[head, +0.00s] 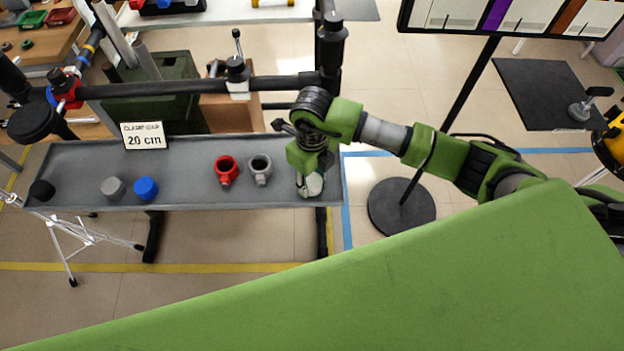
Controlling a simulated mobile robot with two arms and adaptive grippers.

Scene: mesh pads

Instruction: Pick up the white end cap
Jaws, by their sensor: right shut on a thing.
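The white end cap (314,186) is at the right end of the grey tray table (200,196). My right gripper (309,180) reaches down over it from the right and is shut on it. The gripper hides part of the cap, and I cannot tell whether the cap still touches the tray. My left gripper is not in view.
On the tray stand a red fitting (226,171), a grey fitting (260,169), a blue cap (146,188), a grey cap (114,188) and a black cap (42,190). A stand's round base (402,206) is right.

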